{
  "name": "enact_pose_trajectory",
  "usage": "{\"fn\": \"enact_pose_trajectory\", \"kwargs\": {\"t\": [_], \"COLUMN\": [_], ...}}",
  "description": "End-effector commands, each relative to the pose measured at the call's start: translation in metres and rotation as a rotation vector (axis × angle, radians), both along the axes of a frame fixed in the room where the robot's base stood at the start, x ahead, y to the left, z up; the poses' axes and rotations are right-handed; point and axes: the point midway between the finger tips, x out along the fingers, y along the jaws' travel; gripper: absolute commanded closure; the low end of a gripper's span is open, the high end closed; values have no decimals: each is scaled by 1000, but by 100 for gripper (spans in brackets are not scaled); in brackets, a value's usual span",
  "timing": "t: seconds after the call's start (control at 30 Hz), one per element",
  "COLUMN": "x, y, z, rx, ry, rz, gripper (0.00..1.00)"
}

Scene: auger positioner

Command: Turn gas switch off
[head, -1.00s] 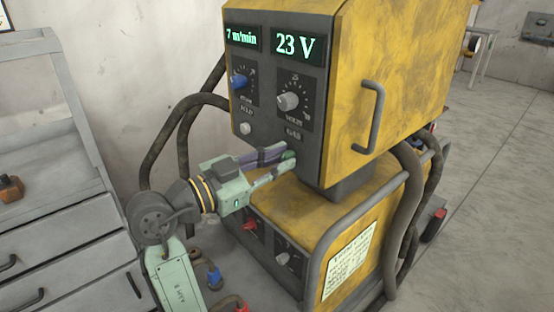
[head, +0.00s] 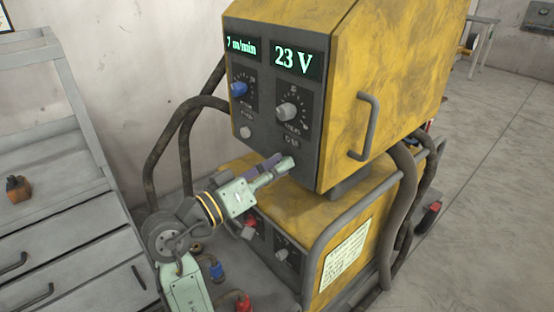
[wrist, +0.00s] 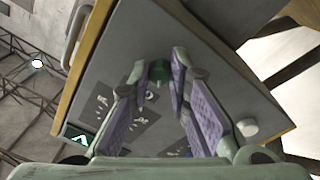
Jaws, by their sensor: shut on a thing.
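The gas switch (wrist: 158,71) is a small green knob at the lower edge of the dark front panel (head: 306,160) of a yellow welding machine (head: 400,80). In the wrist view it sits between the tips of my gripper (wrist: 162,73). The purple-padded fingers close on it from both sides. In the head view my gripper (head: 285,163) reaches the panel bottom from the lower left, and its fingers overlap. They hide the switch there, and I cannot read its on or off position.
Above are a blue knob (head: 239,89), a grey knob (head: 287,111) and a white button (head: 245,132). A lower unit has a red knob (head: 250,228) and another grey knob (head: 281,254). A grey handle (head: 366,125) juts from the side. A drawer cabinet (head: 70,230) stands left.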

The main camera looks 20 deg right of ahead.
Motion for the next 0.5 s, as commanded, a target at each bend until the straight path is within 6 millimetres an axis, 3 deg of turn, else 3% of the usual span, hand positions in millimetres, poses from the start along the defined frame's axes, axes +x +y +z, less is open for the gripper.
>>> {"fn": "enact_pose_trajectory", "kwargs": {"t": [0.5], "x": [0], "y": [1], "z": [1], "rx": [-62], "ry": [165], "rz": [4], "gripper": [100]}}
